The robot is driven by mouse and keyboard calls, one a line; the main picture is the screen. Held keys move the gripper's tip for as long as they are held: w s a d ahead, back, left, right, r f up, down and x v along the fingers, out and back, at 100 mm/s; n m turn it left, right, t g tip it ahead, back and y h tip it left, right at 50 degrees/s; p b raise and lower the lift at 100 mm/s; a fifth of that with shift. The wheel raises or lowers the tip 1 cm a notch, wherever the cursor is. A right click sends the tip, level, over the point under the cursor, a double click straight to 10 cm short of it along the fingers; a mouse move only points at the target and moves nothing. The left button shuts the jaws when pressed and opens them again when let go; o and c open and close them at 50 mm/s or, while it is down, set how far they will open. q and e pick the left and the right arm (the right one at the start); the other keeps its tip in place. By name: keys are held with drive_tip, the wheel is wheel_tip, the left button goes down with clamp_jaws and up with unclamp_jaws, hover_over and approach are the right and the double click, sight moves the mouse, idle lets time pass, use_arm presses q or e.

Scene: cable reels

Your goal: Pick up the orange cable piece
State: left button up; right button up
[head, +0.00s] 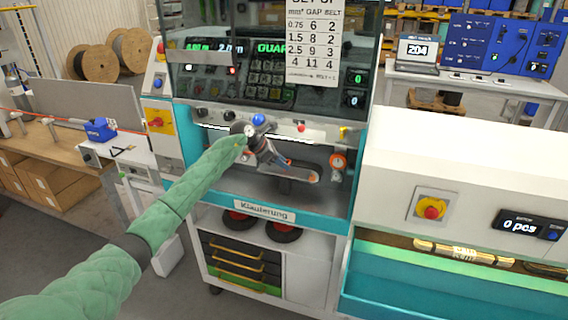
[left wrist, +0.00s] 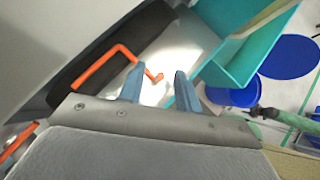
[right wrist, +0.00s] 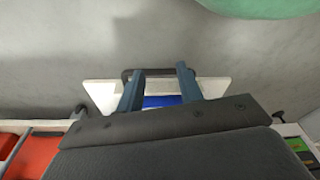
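The orange cable piece (left wrist: 98,67) is thin and bent.
The machine's teal frame (head: 275,208) and the panel above bound the opening around my left arm. A white cabinet (head: 460,160) stands at the right. A workbench with a blue tool (head: 99,129) is at the left. A white surface (right wrist: 101,94) lies beyond my right gripper.

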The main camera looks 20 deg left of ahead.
use_arm(q)
clamp_jaws()
idle(0.3)
